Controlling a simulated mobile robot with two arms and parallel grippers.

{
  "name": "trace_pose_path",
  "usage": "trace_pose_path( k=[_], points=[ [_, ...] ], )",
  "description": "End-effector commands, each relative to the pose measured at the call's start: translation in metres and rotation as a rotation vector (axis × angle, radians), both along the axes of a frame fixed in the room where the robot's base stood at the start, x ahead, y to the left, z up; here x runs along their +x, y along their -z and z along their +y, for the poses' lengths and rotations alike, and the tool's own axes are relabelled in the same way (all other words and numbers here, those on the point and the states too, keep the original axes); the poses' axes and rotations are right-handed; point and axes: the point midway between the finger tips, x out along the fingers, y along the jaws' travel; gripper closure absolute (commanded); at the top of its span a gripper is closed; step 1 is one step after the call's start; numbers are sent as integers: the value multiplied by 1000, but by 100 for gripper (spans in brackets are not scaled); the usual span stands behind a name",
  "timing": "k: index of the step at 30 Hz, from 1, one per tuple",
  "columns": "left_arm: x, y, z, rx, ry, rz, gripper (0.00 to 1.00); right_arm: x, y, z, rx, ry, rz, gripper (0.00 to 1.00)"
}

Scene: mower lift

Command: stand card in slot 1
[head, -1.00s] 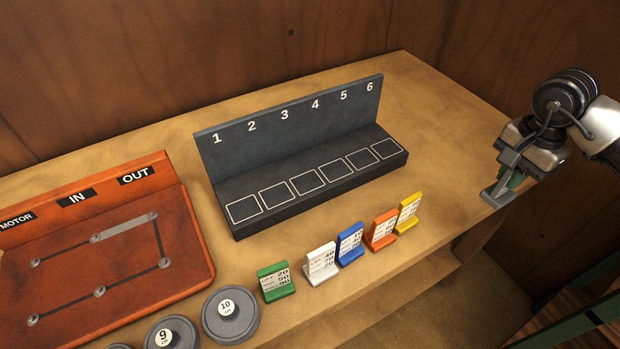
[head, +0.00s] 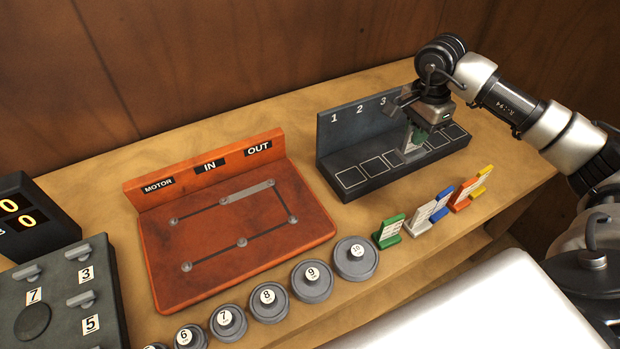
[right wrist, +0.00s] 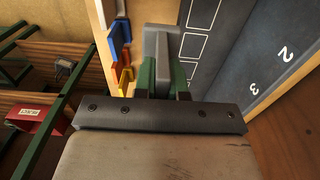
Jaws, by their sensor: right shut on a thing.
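The dark card rack (head: 372,185) stands at the back right of the table, with a tall back wall and a row of outlined slots. Slot 1 (head: 350,178) is at its left end and is empty. My right gripper (head: 417,137) is over the middle slots, around 3 and 4, and hides part of the rack. It is shut on a grey card (right wrist: 160,45), which shows between the green finger pads in the right wrist view. I cannot tell whether the card touches the rack. My left gripper is not in view.
Green (head: 388,232), white (head: 422,218), blue (head: 441,203), orange (head: 462,196) and yellow (head: 481,181) cards stand in front of the rack. An orange motor board (head: 232,250), round grey weights (head: 355,260) and a grey numbered panel (head: 70,300) lie to the left.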

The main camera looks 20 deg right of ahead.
Motion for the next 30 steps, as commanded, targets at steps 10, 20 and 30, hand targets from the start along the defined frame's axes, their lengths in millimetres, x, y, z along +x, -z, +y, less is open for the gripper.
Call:
trace_pose_path(
  k=[10, 20, 30],
  points=[
    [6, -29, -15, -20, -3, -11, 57, 34, 28, 44, 8, 5, 3, 100],
    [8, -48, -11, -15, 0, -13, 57, 69, 65, 87, 2, 7, 1, 100],
    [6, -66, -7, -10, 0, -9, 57, 72, 101, 90, 2, 8, 4, 100]
  ],
)
